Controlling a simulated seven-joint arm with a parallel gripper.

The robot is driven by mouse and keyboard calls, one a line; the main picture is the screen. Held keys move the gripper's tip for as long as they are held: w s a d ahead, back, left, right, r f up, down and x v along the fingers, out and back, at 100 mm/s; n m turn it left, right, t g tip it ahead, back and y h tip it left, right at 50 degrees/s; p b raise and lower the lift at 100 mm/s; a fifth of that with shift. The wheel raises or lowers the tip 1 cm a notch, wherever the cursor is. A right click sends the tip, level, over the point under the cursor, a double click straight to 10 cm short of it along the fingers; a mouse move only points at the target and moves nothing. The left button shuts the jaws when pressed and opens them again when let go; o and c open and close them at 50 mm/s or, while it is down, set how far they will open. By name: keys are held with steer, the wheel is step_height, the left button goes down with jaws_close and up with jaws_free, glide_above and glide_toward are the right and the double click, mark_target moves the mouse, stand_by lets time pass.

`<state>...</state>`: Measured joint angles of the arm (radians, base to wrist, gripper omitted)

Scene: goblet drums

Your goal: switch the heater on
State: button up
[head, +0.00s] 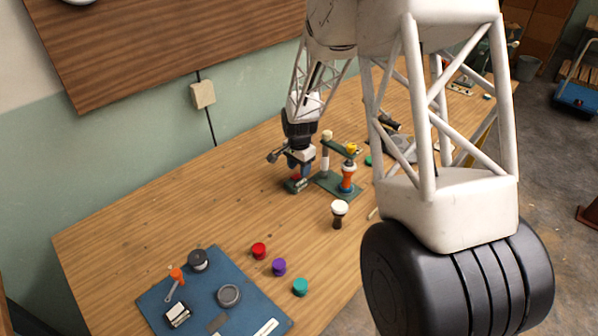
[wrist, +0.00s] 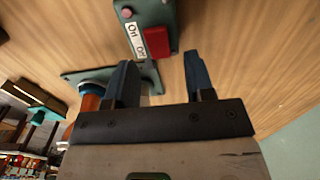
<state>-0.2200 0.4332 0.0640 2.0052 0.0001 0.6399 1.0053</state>
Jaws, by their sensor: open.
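A green switch box (wrist: 150,12) lies on the table with a red switch (wrist: 157,42) and a white label (wrist: 135,38) bearing "On" and a second, partly legible word. In the head view the box (head: 296,186) sits just left of a green stand (head: 326,184). My gripper (wrist: 159,58) is open and empty. Its two blue-grey fingers point at the box end, with the red switch between them in the picture; I cannot tell whether they touch it. In the head view my gripper (head: 298,168) is low over the box and partly hides it. The switch's setting is unclear.
The stand carries a post, an arm with a yellow part (head: 351,148) and an orange, white and blue piece (head: 348,172). A white-topped goblet drum (head: 339,211) stands in front. Red, purple and teal (head: 300,287) pieces and a blue mat (head: 205,277) with tools lie nearer.

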steer(key=shift+f, duration=1)
steer(key=shift+c, duration=0.5)
jaws_close()
steer(key=shift+s+a+t+h, duration=0.1)
steer(key=shift+t+h, duration=0.3)
